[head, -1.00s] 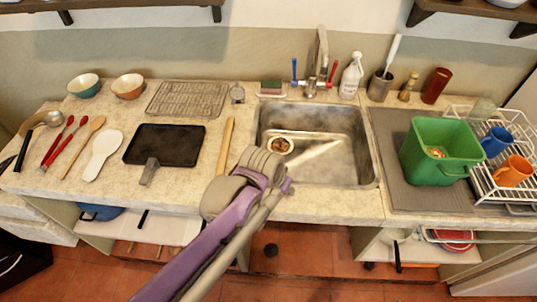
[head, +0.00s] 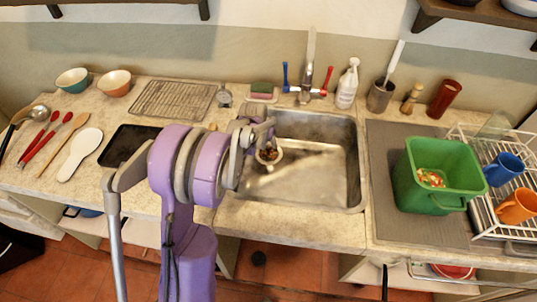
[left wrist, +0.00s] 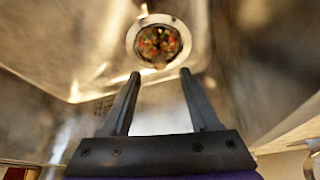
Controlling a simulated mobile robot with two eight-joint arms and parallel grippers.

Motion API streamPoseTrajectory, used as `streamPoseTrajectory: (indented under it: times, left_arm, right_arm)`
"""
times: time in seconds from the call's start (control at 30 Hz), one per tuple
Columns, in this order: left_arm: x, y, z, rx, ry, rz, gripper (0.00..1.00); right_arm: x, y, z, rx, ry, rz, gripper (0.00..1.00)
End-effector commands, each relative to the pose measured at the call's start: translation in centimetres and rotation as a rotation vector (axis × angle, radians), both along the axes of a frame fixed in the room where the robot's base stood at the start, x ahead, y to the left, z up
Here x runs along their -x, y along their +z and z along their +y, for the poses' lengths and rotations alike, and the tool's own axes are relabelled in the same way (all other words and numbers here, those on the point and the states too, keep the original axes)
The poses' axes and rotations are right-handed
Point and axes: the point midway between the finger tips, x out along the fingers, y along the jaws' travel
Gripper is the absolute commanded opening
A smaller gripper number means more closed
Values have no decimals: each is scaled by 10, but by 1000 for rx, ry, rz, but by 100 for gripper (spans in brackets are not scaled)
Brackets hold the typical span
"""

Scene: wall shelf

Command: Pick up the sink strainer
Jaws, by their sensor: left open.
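The sink strainer (head: 268,156) is a small round piece with a pale rim, filled with red, green and orange scraps. It lies in the left part of the metal sink (head: 325,170), partly hidden by my left gripper in the head view. In the left wrist view, the strainer (left wrist: 158,42) shows whole, just beyond the fingertips and centred between them. My left gripper (left wrist: 160,75) is open and empty, its two dark fingers apart and pointing at the strainer. In the head view, the left arm reaches over the sink's left edge. My right gripper is not in view.
A tap (head: 308,75) with blue and red handles stands behind the sink. A sponge (head: 262,90) and a white spray bottle (head: 347,85) are beside it. A green bin (head: 425,195) with scraps inside stands right, next to a dish rack (head: 490,215). A black pan (head: 125,143) lies left.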

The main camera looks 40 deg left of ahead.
Motion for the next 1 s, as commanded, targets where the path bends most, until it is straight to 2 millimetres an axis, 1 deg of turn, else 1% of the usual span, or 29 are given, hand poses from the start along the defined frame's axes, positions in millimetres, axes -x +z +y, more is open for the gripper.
streamPoseTrajectory:
  times: [0.17,0.3,0.4,0.5,0.7,0.73,0.77,0.8,0.87,1.0]
  left_arm:
    - [-5,-14,1,0,0,0,62]
    - [-12,-35,4,0,0,0,62]
    - [-17,-46,5,0,0,0,62]
    - [-19,-51,5,0,0,0,62]
    - [-19,-52,5,0,0,0,62]
    - [-19,-52,5,0,0,0,60]
    - [-19,-52,5,0,0,0,54]
    - [-19,-52,5,0,0,0,47]
    - [-19,-51,5,0,0,0,36]
    - [-19,-51,5,0,0,0,11]
  right_arm:
    - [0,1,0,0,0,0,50]
    - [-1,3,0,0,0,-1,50]
    - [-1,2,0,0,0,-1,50]
    - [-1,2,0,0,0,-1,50]
    - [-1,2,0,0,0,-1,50]
    - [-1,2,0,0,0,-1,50]
    - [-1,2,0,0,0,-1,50]
    - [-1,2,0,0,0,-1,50]
    - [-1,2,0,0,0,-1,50]
    - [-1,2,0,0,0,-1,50]
